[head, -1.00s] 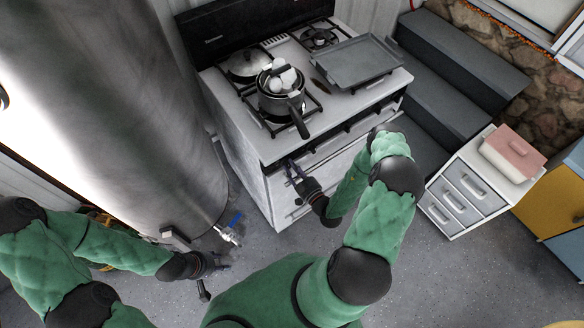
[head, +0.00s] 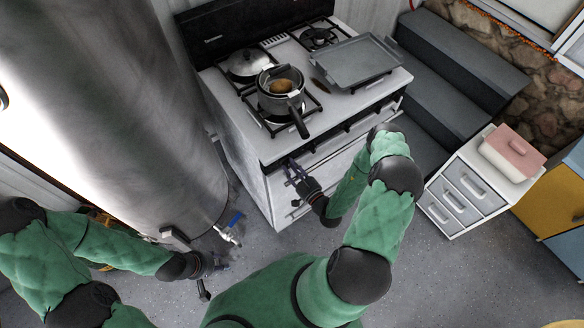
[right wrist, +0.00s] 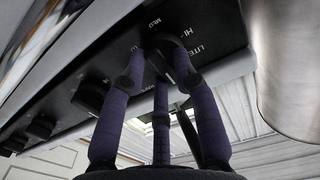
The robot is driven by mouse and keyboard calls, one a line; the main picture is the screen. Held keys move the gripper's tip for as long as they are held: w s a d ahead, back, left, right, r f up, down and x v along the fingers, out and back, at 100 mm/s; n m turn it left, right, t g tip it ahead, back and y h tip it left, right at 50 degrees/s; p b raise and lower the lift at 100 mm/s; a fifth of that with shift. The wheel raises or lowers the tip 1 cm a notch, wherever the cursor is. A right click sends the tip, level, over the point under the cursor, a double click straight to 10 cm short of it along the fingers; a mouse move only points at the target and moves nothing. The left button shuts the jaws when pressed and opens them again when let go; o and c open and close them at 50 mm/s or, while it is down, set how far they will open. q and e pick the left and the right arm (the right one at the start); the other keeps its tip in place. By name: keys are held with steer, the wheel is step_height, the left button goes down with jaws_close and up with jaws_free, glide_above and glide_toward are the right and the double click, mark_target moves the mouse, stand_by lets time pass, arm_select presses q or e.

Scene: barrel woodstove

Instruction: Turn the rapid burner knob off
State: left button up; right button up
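The white stove (head: 245,130) has a dark control strip along its front, and that strip (right wrist: 225,30) fills the top of the right wrist view. A black knob (right wrist: 168,50) there sits beside the printed words MED, HI and LITE. My right gripper (right wrist: 160,62) has its purple fingers on either side of this knob, with its tips overlapping it in the picture; I cannot tell whether they press on it. In the head view the right gripper (head: 293,168) is at the stove's left front corner. My left gripper (head: 218,264) hangs open and empty near the floor.
A pot (head: 281,92) with a brown item stands on the front left burner, its handle pointing forward. A lidded pan (head: 248,64) and a griddle (head: 345,62) are also on top. A metal tank (head: 120,110) stands left, and a drawer unit (head: 470,190) right.

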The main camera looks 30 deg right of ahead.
steer(key=shift+o, duration=0.5)
steer(key=shift+s, duration=0.1)
steer(key=shift+s+d, duration=0.1)
steer(key=shift+s, duration=0.25)
steer(key=s, duration=1.1)
steer(key=shift+d, duration=0.35)
